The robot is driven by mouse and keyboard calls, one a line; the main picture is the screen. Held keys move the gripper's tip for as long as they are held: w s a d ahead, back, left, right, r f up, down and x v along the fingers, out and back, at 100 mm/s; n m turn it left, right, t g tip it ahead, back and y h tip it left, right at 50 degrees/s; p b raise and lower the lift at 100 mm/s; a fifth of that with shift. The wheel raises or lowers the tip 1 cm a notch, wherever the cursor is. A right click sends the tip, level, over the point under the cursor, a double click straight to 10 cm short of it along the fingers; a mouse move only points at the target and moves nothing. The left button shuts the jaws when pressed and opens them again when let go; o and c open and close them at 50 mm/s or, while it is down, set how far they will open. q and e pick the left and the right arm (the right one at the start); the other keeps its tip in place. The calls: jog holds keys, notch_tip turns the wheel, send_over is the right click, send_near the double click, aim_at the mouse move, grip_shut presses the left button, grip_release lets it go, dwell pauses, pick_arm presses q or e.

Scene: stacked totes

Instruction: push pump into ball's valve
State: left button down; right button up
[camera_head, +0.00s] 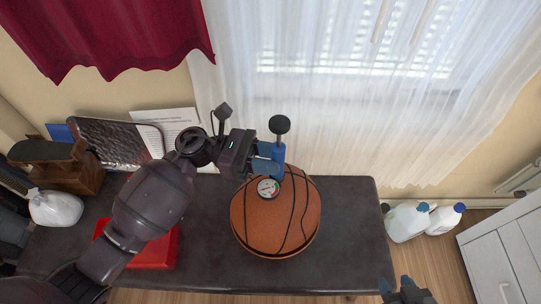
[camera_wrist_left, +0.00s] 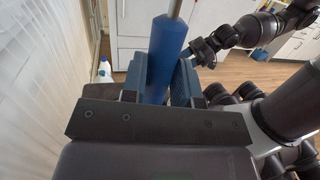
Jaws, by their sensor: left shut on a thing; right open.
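The orange-brown basketball (camera_head: 262,228) rests on the dark table. My left gripper (camera_head: 268,158) is shut on the blue pump (camera_head: 281,153), above the ball's far side. The pump looks roughly upright, with a black round knob (camera_head: 279,124) on top. In the left wrist view the blue pump body (camera_wrist_left: 165,55) sits between both blue fingers. A round gauge (camera_head: 267,188) shows just below the gripper, over the ball. The pump's lower end and the ball's valve cannot be made out, so contact between them cannot be told. My right gripper (camera_head: 404,290) is open and empty at the bottom edge, right of the table.
The dark table (camera_head: 350,225) is clear right of the ball. A red object (camera_head: 155,250) lies left, partly behind my left arm. A dark tray-like item (camera_head: 115,140), papers (camera_head: 168,122), a wooden item (camera_head: 62,165) and a white bag (camera_head: 55,208) stand further left. White jugs (camera_head: 407,222) stand right.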

pick_arm(q)
jog(key=shift+f+b, duration=0.75)
jog(key=shift+f, duration=0.4)
pick_arm(e)
jog(key=shift+s+f, duration=0.35)
jog(key=shift+f, duration=0.25)
jog(key=shift+s+f, duration=0.3)
jog(key=shift+f, duration=0.25)
pick_arm(q)
jog(key=shift+f+b, duration=0.5)
jog(key=shift+f, duration=0.35)
pick_arm(e)
jog(key=shift+f+g, duration=0.3)
pick_arm(q)
jog(key=c, duration=0.8)
grip_release()
pick_arm(e)
jog(key=shift+w+r, duration=0.1)
jog(key=shift+w, duration=0.05)
pick_arm(q)
jog(key=shift+a, duration=0.1)
jog(key=shift+v, duration=5.35)
pick_arm(e)
jog(key=shift+w+r, duration=0.5)
jog(key=shift+w, duration=0.1)
